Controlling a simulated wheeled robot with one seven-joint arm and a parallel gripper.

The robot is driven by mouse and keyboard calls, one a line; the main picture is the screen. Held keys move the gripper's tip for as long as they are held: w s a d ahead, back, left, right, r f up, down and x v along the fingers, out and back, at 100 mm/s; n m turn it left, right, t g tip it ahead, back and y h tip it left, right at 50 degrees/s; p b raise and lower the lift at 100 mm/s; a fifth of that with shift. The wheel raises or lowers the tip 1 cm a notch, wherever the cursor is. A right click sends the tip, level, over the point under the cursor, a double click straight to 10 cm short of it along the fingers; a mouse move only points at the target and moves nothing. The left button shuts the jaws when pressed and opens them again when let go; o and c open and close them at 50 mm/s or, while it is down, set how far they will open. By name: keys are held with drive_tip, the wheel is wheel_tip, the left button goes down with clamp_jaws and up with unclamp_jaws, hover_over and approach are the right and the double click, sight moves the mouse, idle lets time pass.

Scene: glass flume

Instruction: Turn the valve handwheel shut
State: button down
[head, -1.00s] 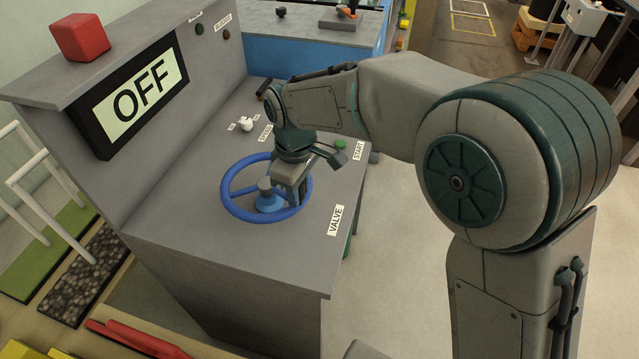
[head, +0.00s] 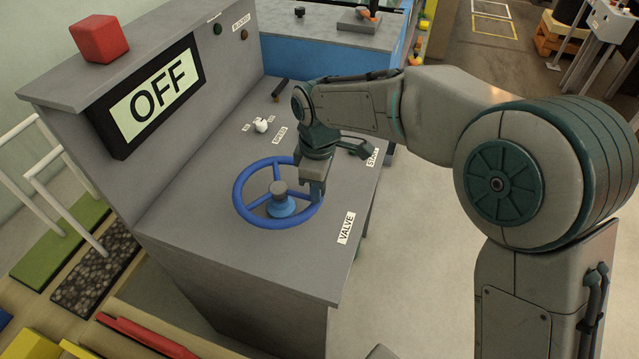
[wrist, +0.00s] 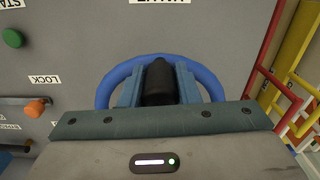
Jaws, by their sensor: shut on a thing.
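The blue valve handwheel (head: 240,203) lies flat above the grey console top, with spokes and a central hub (head: 280,200). The label VALVE (head: 346,228) is on the console to its right. My gripper (head: 316,190) points down at the wheel's right side and is shut on the rim. In the wrist view the blue handwheel (wrist: 104,92) curves behind my gripper (wrist: 158,85), whose two fingers stand either side of a dark piece. The exact contact is hidden by the fingers and gripper body.
The console (head: 210,250) carries a display (head: 158,95) reading OFF, a white knob (head: 261,125) and a red block (head: 99,39) on its top ledge. In the wrist view a green button (wrist: 13,38) and an orange knob (wrist: 35,108) lie left of the wheel.

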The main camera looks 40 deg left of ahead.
drive_tip(key=shift+w+r, duration=0.15)
drive_tip(key=c, duration=1.1)
unclamp_jaws()
wheel_tip(320, 180, up, 14)
drive_tip(key=shift+f+b, duration=0.2)
drive_tip(key=shift+b, duration=0.15)
